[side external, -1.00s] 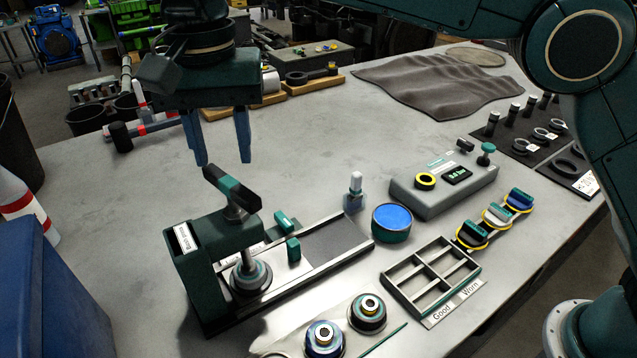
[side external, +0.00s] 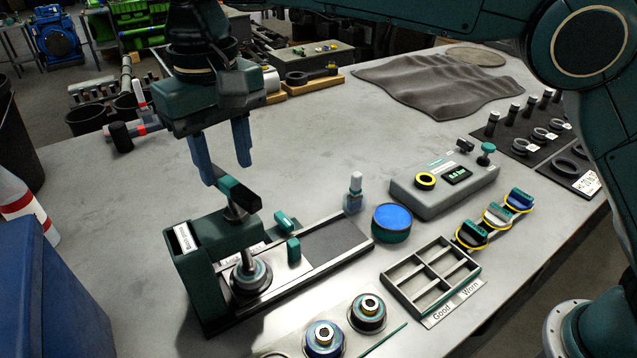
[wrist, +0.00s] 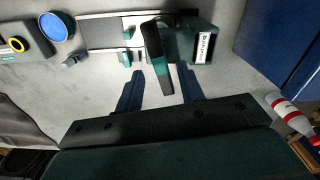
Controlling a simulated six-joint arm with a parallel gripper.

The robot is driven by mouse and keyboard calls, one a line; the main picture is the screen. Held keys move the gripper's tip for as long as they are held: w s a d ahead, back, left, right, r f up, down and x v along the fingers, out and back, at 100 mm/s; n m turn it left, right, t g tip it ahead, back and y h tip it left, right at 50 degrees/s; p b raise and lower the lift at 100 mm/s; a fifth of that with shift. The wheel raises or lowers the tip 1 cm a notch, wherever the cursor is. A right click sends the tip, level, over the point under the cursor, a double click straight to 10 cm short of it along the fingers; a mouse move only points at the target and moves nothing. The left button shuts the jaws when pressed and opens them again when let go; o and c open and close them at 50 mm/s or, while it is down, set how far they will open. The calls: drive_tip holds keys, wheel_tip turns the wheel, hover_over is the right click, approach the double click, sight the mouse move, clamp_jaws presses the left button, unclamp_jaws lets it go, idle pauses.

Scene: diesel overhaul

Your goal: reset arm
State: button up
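My gripper (side external: 224,162) is open and empty, pointing down just above and behind the handle of the bench press. The press handle (side external: 238,192) is dark with a green band and sits on top of the green press (side external: 217,250). In the wrist view my gripper (wrist: 160,85) has its two blue fingers spread, with the handle (wrist: 157,55) showing between them in the picture. I cannot tell whether the fingers touch the handle; no grip on it shows. A round part (side external: 248,275) stands under the press.
A blue-topped tin (side external: 392,222), a grey gauge box (side external: 443,183) and a divided tray (side external: 430,278) stand to the right. Two round parts stand in front, the nearer one blue (side external: 323,338). A blue bin (side external: 60,290) is at left. The table behind the press is mostly clear.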

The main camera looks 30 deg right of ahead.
sight(229, 181)
drive_tip(key=shift+f+n, duration=0.25)
drive_tip(key=shift+n, duration=0.05)
drive_tip(key=shift+f, duration=1.45)
clamp_jaws()
drive_tip(key=shift+m, duration=1.1)
unclamp_jaws()
